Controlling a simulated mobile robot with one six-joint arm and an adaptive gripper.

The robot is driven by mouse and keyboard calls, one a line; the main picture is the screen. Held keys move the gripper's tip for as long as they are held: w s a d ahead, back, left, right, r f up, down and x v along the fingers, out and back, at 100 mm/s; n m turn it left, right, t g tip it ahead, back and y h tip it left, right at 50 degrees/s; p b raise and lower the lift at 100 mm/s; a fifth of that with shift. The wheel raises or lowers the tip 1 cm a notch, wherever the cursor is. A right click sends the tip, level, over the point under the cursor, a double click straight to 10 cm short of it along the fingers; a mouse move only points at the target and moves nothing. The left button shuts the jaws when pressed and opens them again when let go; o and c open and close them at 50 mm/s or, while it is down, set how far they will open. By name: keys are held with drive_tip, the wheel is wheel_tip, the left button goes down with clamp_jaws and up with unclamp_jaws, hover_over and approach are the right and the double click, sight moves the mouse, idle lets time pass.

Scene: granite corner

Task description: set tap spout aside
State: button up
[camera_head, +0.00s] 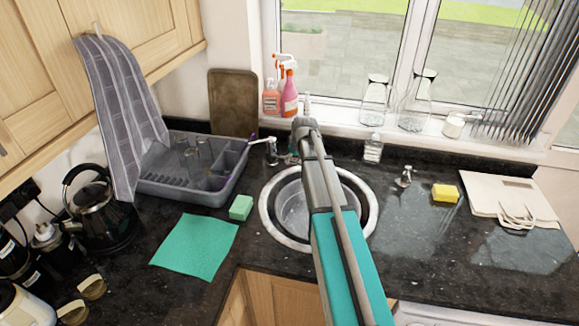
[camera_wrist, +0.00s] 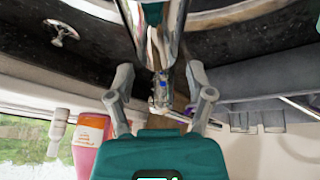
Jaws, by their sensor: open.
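The chrome tap stands behind the round steel sink (camera_head: 265,215). In the head view, part of the tap (camera_head: 270,152) shows left of my arm, and the arm hides the rest. In the wrist view, the spout (camera_wrist: 151,22) runs from the top edge down towards the tap body (camera_wrist: 159,90), which has a small blue mark. My gripper (camera_wrist: 159,72) is open, with one grey finger on each side of the tap in this view. I cannot tell whether either finger touches it. The fingertips are not clear in the head view.
A grey dish rack (camera_head: 190,185) with glasses stands left of the tap. Spray bottles (camera_head: 289,95) and glass vessels (camera_head: 413,105) stand along the windowsill. A soap bottle (camera_head: 373,150) and a spoked tap handle (camera_head: 404,177) are to the right. A green sponge (camera_head: 241,207) lies left of the sink.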

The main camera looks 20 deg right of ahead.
drive_tip(key=shift+b+x, duration=0.9)
drive_tip(key=shift+x, duration=0.45)
